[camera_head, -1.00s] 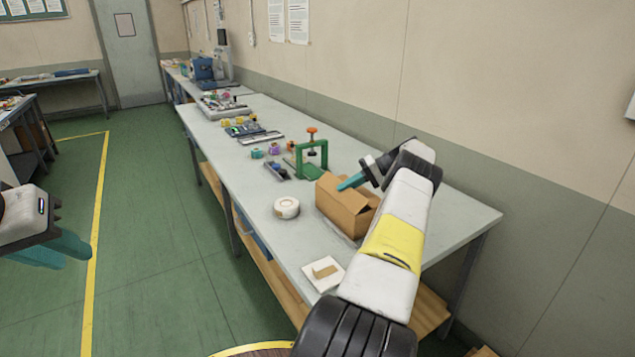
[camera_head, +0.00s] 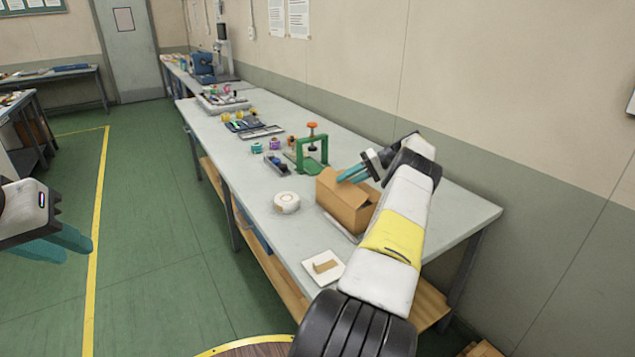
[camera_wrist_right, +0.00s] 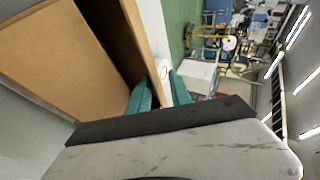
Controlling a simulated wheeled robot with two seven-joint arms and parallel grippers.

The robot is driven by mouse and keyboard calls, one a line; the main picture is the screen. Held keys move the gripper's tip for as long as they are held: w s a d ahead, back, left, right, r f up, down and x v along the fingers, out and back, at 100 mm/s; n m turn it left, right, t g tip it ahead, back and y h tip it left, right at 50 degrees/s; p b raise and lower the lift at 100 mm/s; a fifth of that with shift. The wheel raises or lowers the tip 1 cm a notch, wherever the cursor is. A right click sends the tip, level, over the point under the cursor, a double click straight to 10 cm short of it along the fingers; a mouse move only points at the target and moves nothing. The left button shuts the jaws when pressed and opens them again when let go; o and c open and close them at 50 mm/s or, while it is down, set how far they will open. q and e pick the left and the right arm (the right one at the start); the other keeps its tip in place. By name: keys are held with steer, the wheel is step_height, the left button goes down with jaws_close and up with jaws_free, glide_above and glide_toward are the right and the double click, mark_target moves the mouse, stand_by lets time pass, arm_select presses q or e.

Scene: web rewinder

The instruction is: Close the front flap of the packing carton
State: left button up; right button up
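The brown packing carton (camera_head: 343,206) stands on the grey bench, its top partly covered by my right gripper. My right gripper (camera_head: 349,175) is over the carton's top, its two teal fingers apart. In the right wrist view the fingers (camera_wrist_right: 158,92) are spread at the end of a cardboard edge, and the carton's brown panels (camera_wrist_right: 60,55) fill the upper left. I cannot tell whether the fingers touch the cardboard, nor which flap this edge is. My left gripper (camera_head: 72,245) hangs over the floor at the left, empty, its fingers apart.
A white tape roll (camera_head: 286,202) lies left of the carton, and a green press (camera_head: 309,155) stands behind it. A white tray (camera_head: 323,267) with a small brown piece lies nearer. The bench right of the carton is mostly clear; the wall runs behind.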

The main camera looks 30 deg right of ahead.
mark_target(347, 181)
step_height(347, 181, up, 3)
steer(key=shift+r, duration=0.1)
steer(key=s+a+r, duration=0.1)
steer(key=s+a, duration=0.9)
steer(key=s, duration=0.2)
steer(key=shift+s, duration=0.3)
steer(key=shift+a, duration=0.1)
